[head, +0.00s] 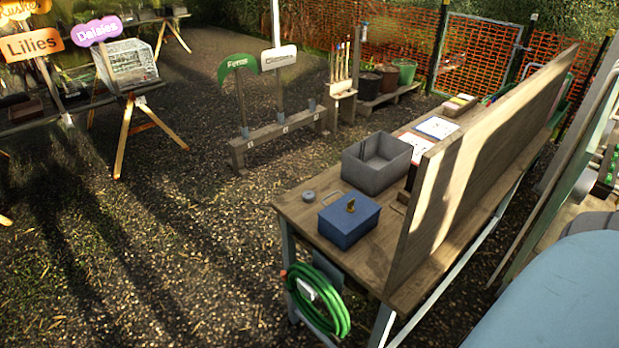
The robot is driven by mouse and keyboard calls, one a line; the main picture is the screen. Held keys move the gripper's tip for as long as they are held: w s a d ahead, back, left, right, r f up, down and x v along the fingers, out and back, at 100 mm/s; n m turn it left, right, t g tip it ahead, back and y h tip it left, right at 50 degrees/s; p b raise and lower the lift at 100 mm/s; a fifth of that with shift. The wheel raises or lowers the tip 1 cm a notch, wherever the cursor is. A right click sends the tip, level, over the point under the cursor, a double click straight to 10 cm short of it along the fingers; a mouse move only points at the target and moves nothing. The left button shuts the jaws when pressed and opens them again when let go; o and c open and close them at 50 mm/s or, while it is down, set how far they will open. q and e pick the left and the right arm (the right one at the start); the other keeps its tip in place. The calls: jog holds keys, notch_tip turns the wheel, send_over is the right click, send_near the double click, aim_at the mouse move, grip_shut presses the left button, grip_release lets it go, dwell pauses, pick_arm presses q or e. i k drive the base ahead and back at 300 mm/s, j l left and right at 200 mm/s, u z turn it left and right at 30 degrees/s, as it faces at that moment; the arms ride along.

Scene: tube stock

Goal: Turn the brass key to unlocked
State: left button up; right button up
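The brass key (351,205) is a small gold piece standing on the lid of a blue box (348,223). The box is shut and sits near the front left corner of the wooden workbench (378,262). The key is too small here to tell which way it is turned. Neither of my grippers shows in the head view.
A grey bin (376,164) stands behind the blue box, and a small round grey item (309,196) lies left of it. A tall wooden board (490,165) rises along the bench's right side. A green hose (318,300) hangs at the bench end. Open gravel (170,250) lies left.

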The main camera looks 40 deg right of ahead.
aim_at(349, 209)
jog(key=i, duration=1.6)
jog(key=i+l+u, duration=0.1)
jog(key=i+u, duration=0.3)
jog(key=i+l+u, duration=0.35)
jog(key=i, duration=0.25)
jog(key=u, duration=7.8)
